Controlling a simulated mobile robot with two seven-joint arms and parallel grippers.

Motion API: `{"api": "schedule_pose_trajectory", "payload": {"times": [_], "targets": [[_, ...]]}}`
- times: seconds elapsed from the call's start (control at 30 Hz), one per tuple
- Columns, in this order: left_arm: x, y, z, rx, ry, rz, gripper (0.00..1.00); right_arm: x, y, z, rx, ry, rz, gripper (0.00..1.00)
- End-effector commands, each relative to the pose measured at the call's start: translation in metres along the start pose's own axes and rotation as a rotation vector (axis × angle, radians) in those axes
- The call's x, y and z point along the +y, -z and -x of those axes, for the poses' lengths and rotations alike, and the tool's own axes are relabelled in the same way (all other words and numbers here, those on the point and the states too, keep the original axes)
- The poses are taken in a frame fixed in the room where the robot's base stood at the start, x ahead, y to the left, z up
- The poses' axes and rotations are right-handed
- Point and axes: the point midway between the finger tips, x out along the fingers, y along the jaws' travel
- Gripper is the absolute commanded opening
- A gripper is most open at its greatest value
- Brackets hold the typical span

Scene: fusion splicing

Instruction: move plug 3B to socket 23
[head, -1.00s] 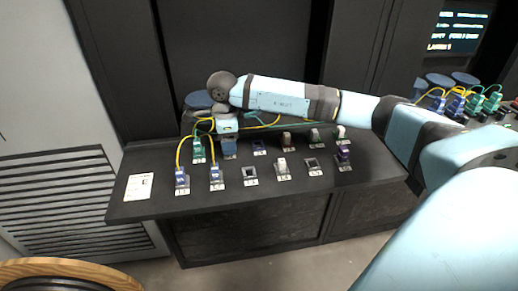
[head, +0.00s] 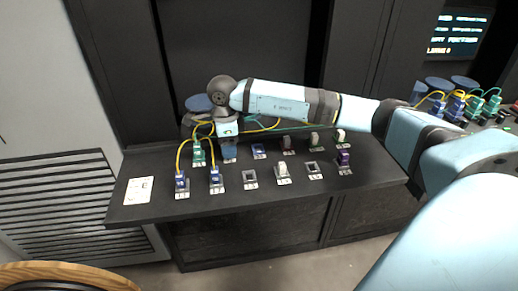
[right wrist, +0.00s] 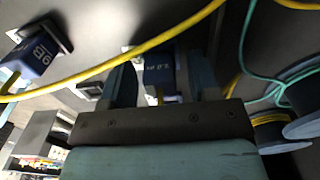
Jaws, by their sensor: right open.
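My right gripper (head: 229,150) is open at the back row of the panel, pointing down over a blue plug. In the right wrist view, its two fingers (right wrist: 160,85) stand on either side of that blue plug (right wrist: 159,72), whose label is only partly readable. Another blue plug (right wrist: 35,55) with a yellow cable is at the upper left there. In the head view, two blue plugs (head: 181,182) (head: 216,178) with yellow cables stand at the front left. I cannot read which plug is 3B or which socket is 23. Two empty-looking sockets (head: 250,179) (head: 314,170) are in the front row. My left gripper is not in view.
A green plug (head: 198,153) stands close left of my right gripper. White (head: 283,172) and purple (head: 344,158) plugs occupy other front sockets. Yellow and teal cables loop near the gripper to reels (right wrist: 300,105). A paper card (head: 138,190) lies on the panel's left end.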

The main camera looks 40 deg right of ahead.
Motion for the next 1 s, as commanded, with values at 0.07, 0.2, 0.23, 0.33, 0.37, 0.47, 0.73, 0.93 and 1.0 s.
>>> {"api": "schedule_pose_trajectory", "payload": {"times": [0.07,0.2,0.23,0.33,0.37,0.47,0.73,0.93,1.0], "targets": [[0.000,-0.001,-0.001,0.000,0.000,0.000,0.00,0.000,0.000,-0.001,0.000,0.000,0.000,0.55],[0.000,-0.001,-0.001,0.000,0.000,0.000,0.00,0.000,0.000,0.000,0.000,0.000,0.000,0.55],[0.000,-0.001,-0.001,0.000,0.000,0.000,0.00,0.000,0.000,0.000,0.000,0.000,0.000,0.55],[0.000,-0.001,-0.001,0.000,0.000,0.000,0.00,0.000,0.000,0.000,0.000,0.000,0.000,0.37],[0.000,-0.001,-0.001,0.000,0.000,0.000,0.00,0.000,0.000,0.000,0.000,0.000,0.000,0.30],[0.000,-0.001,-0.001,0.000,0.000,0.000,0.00,0.000,0.000,0.000,0.000,0.000,0.000,0.07],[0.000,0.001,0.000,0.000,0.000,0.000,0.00,0.000,0.000,0.003,0.000,0.000,0.000,0.00],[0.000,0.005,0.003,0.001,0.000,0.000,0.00,0.000,0.000,0.011,0.000,0.000,0.000,0.00],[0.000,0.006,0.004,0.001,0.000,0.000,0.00,0.000,0.000,0.013,0.000,0.001,0.000,0.00]]}}
